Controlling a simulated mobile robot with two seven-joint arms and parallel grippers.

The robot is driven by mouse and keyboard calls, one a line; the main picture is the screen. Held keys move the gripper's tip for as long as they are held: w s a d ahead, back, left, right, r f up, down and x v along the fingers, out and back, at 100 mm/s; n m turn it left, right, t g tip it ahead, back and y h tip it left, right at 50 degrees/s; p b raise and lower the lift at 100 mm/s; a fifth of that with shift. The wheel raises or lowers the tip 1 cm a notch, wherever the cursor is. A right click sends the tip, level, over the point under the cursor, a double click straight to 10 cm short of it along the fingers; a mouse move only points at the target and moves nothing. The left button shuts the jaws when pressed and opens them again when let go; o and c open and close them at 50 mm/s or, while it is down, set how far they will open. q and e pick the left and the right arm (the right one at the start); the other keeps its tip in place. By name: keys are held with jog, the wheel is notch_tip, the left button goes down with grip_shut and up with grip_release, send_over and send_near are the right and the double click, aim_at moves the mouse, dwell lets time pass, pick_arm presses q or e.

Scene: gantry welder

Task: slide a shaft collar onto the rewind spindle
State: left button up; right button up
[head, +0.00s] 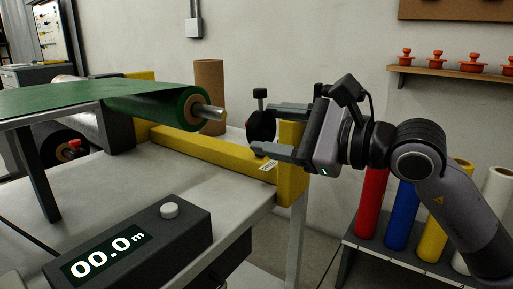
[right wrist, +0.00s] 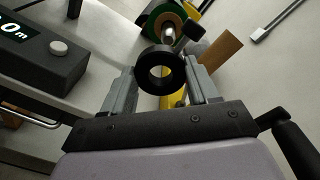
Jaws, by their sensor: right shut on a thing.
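The shaft collar (head: 261,126) is a black ring with a black knob on a short stem. My right gripper (head: 264,128) is shut on it, one finger on each side. In the right wrist view the collar (right wrist: 143,74) faces the camera, its hole open. The rewind spindle (head: 211,112) is a silver shaft end sticking out of the core of a green roll (head: 150,108). The collar is to the right of the spindle end and apart from it. The spindle (right wrist: 168,32) also shows beyond the collar in the right wrist view. My left gripper is not in view.
A yellow frame bar (head: 205,150) runs below the spindle. A brown cardboard tube (head: 209,80) stands behind it. A counter box (head: 135,240) reading 00.0 m sits on the table in front. Coloured rolls (head: 402,215) stand on a rack at the right.

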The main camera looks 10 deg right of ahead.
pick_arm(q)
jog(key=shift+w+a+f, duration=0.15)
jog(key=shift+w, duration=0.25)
pick_arm(e)
jog(key=shift+w+d+r+t, duration=0.1)
jog(key=shift+w+r+t, duration=0.1)
jog(key=shift+r+t, duration=0.25)
